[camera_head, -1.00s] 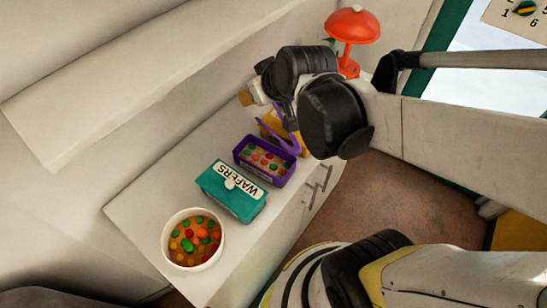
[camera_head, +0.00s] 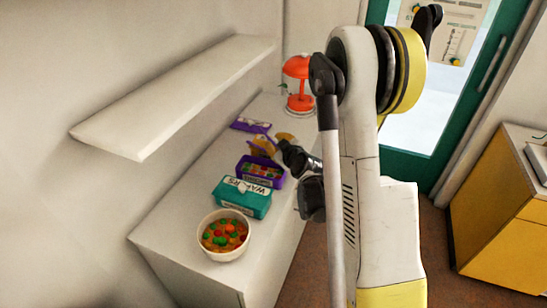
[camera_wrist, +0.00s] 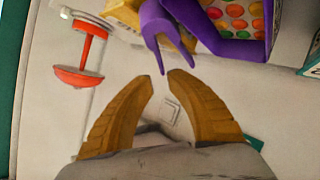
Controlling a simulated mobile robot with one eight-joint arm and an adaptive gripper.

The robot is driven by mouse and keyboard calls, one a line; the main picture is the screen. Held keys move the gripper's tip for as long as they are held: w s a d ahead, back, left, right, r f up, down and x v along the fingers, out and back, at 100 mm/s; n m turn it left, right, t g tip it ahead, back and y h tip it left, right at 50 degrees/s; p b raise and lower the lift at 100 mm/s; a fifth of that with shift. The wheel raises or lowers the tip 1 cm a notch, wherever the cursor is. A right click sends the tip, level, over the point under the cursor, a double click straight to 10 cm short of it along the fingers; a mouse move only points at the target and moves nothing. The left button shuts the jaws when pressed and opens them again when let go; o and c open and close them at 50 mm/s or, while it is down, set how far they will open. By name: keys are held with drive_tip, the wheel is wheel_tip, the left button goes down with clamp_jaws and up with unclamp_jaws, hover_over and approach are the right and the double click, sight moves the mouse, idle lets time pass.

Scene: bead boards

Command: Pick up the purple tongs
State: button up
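The purple tongs (camera_wrist: 158,28) show at the top middle of the wrist view, their two prongs pointing down toward my gripper. Their other end lies by the purple box of colored beads (camera_wrist: 232,46). In the head view the tongs (camera_head: 262,136) are small, behind the purple box (camera_head: 277,181) and partly hidden by my gripper. My gripper (camera_wrist: 163,77) has two tan fingers, held apart with nothing between them. Its tips are just short of the prongs in the wrist view; I cannot tell whether they touch.
A teal WAFERS box (camera_head: 238,200) and a white bowl of beads (camera_head: 230,255) stand nearer on the white counter (camera_head: 180,215). A red lamp (camera_head: 299,68) stands at the far end. A wall shelf (camera_head: 180,95) overhangs on the left. A flat purple packet (camera_head: 247,125) lies behind.

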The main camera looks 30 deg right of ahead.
sight(267, 136)
drive_tip(key=b+x, duration=0.2)
drive_tip(key=x, duration=0.7)
drive_tip(key=shift+f, duration=0.15)
drive_tip(key=shift+s, duration=0.15)
clamp_jaws()
